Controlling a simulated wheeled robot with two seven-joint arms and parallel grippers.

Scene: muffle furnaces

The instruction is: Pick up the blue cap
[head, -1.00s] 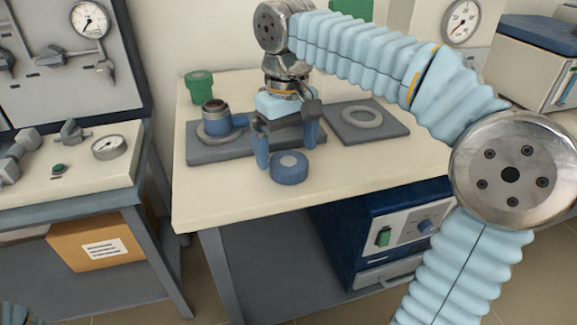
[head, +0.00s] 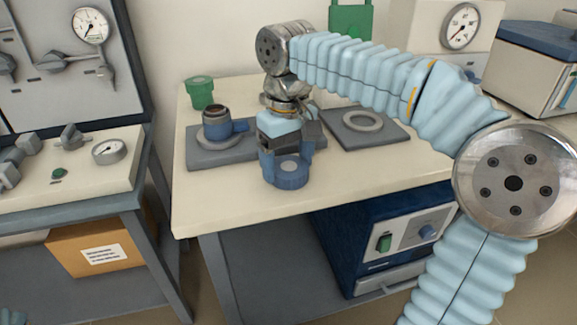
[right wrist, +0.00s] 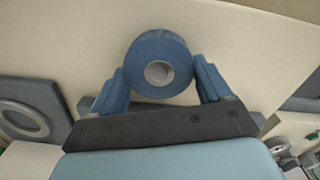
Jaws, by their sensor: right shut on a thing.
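The blue cap (head: 288,178) is a short round knob with a pale grey centre, at the front of the cream table. It also shows in the right wrist view (right wrist: 158,50), between two blue fingers. My right gripper (head: 287,168) points down over the cap and is shut on it, one finger on each side. The cap seems to be at table level; I cannot tell whether it touches the table. The gripper body hides part of the cap's top in the head view. My left gripper is out of view.
A green container (head: 199,93) is farther back. A grey plate with a ring (head: 362,121) lies to the right. The table's front left is clear.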

